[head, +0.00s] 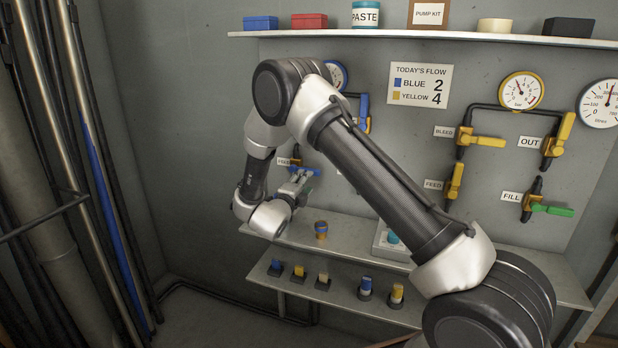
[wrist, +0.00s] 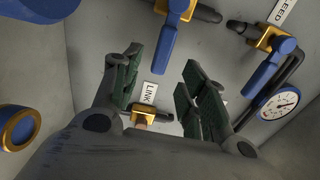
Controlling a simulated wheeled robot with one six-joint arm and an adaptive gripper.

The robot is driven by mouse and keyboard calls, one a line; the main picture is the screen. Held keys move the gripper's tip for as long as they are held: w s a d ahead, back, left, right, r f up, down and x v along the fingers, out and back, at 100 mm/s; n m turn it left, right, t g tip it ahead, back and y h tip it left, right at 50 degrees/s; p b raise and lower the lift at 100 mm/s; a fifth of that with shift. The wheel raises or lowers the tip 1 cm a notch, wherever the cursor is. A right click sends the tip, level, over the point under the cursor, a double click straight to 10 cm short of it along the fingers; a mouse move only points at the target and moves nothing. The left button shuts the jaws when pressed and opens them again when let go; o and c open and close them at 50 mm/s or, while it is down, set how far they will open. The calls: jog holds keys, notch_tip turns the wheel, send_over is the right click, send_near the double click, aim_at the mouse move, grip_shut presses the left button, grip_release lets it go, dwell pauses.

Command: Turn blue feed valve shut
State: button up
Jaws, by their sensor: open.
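The blue feed valve's handle (head: 303,171) is at the lower left of the wall panel in the head view, lying roughly level, with a partly hidden label beside it. In the wrist view its blue lever (wrist: 164,48) extends down from a gold body at the top and looks crosswise to its dark pipe stub. My gripper (head: 296,184) is beside this handle. In the wrist view my gripper (wrist: 163,68) is open, dark green fingers on either side of the lever's end. I see no contact; the depth gap is unclear.
A LINK label (wrist: 150,93) and gold fitting (wrist: 140,112) lie below the lever. Another blue-handled valve (wrist: 268,68) and a gauge (wrist: 280,102) are at right. A shelf (head: 340,244) runs beneath my gripper. Yellow valves (head: 455,181) are farther right.

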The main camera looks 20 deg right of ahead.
jog(key=shift+v, duration=1.7)
notch_tip(320, 180, up, 12)
jog(key=w+n+y, duration=0.3)
jog(key=n+y, duration=0.3)
jog(key=y, duration=0.1)
jog(key=s+d+r+n+g+y, duration=0.2)
jog(key=s+r+n+y, duration=0.3)
jog(key=s+r+n, duration=0.25)
jog(key=s+d+n+g, duration=0.2)
jog(key=s+d+n, duration=0.2)
jog(key=s, duration=0.8)
jog(key=s+d+n+g+h, duration=0.1)
jog(key=s+d+n+g, duration=0.2)
jog(key=s, duration=1)
jog(key=s+d+n+g, duration=0.3)
jog(key=s+d+n, duration=0.2)
jog(key=s, duration=0.8)
jog(key=shift+d+r, duration=0.45)
jog(key=shift+d, duration=0.4)
